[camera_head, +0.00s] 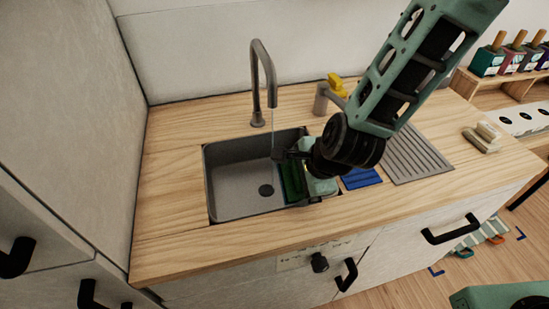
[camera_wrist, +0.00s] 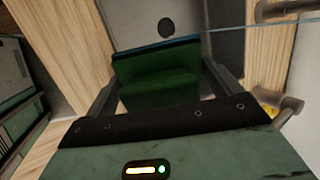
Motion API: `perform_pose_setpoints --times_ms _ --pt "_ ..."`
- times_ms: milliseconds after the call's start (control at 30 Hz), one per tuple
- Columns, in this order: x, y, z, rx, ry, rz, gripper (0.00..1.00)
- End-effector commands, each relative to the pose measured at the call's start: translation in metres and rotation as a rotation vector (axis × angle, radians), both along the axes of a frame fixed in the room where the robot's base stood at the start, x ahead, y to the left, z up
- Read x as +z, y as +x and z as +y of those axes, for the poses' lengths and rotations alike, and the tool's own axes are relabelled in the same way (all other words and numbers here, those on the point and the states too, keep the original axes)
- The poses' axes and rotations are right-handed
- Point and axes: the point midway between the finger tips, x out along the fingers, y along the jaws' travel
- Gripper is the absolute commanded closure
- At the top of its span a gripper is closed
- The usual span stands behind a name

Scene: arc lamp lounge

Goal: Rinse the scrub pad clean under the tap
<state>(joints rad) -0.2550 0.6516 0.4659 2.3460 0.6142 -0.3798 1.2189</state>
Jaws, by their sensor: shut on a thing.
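The scrub pad (camera_head: 291,181) is dark green with a blue edge. My gripper (camera_head: 303,176) is shut on it, low over the right part of the sink (camera_head: 228,203). In the wrist view the pad (camera_wrist: 160,82) sits between both fingers of the gripper (camera_wrist: 166,78). The grey tap (camera_head: 257,72) arches over the sink. A thin stream of water (camera_head: 273,125) falls from its spout, and it also shows in the wrist view (camera_wrist: 268,24). The stream passes close to the pad; I cannot tell whether it hits it. No dirt is clearly visible on the pad.
A small grey fixture with a yellow top (camera_head: 337,86) stands behind my arm. A blue flat piece (camera_head: 361,178) lies right of the sink, beside a ribbed drainboard (camera_head: 416,156). Pale blocks (camera_head: 484,137) lie farther right. The wooden counter (camera_head: 170,185) left of the sink is clear.

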Motion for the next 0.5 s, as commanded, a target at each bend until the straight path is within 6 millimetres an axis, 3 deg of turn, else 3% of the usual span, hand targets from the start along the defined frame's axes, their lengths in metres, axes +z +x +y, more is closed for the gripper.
perform_pose_setpoints --times_ms 500 --pt "0.027 -0.024 -0.021 0.001 0.0 -0.001 0.34"
